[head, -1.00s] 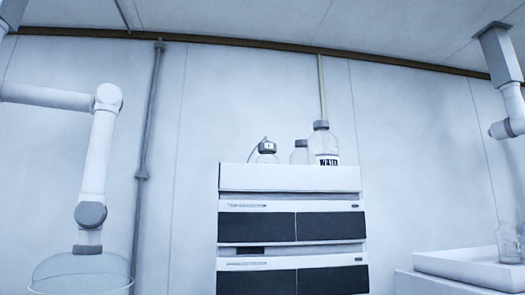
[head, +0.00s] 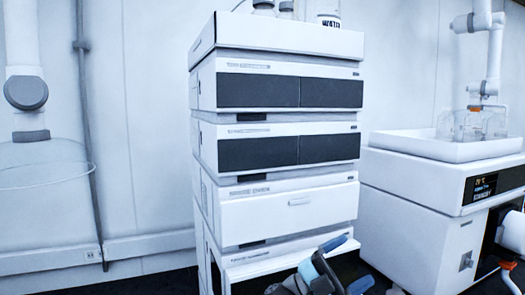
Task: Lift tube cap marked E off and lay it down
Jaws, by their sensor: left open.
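No tube cap marked E and no tubes can be made out in the head view. My left gripper (head: 347,264) is at the bottom edge, in front of the lowest part of the chromatography stack (head: 275,210). Its two blue-tipped fingers are apart, with no object visible between them. The lower part of this gripper is cut off by the frame. My right gripper cannot be made out.
Bottles stand on the stack's top tray (head: 285,38), cut off by the upper edge. To the right, a white instrument (head: 415,195) with a small lit display carries a shallow white tray (head: 400,146) with glass vessels. A translucent hood hangs at left.

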